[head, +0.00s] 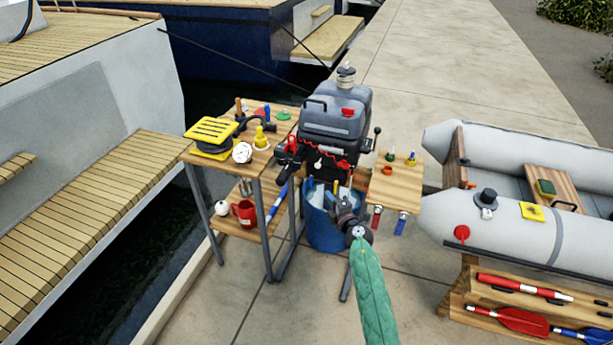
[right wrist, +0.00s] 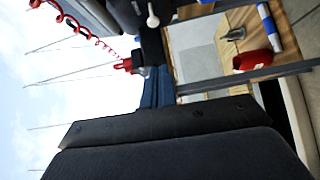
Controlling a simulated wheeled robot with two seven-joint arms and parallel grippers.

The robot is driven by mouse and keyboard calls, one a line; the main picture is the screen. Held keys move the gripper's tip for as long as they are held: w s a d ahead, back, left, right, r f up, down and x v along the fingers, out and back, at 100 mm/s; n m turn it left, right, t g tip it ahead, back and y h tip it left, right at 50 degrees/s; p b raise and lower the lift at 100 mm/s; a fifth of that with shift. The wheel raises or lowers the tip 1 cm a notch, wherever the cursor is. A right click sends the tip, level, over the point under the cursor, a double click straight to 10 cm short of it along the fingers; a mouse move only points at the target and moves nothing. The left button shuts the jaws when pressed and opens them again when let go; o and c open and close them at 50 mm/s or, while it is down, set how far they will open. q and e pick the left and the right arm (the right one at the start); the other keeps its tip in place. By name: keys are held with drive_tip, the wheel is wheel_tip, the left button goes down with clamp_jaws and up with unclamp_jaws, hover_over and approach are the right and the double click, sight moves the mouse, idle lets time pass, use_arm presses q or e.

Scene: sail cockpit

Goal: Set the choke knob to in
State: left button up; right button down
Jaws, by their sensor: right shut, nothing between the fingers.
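The outboard motor (head: 335,120) has a grey cowl and stands upright behind the blue bin. A small pale knob (head: 318,166) shows on its front below the red coiled cord, probably the choke knob. A pale knob on a short stem also shows at the top of the right wrist view (right wrist: 152,19), standing out from the dark housing. I cannot tell whether it is in or out. My right gripper (head: 341,192) is shut and empty, in front of and below the motor's front, apart from the knob. My left gripper is out of view.
A wooden table (head: 185,158) with tools stands left of the motor. A small wooden shelf (head: 400,187) is at its right. The blue bin (head: 322,235) is below my gripper. A grey inflatable boat (head: 490,222) lies right. The red coiled cord (right wrist: 85,32) hangs near the knob.

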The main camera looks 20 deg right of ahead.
approach(318, 165)
drive_tip(key=w+a, duration=0.3)
drive_tip(key=a, duration=0.1)
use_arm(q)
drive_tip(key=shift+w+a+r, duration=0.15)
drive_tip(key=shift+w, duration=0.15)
use_arm(e)
drive_tip(key=w, duration=0.1)
drive_tip(key=w+d, duration=0.1)
drive_tip(key=w+f, duration=0.1)
drive_tip(key=shift+w+d, duration=0.25)
drive_tip(key=shift+d, duration=0.1)
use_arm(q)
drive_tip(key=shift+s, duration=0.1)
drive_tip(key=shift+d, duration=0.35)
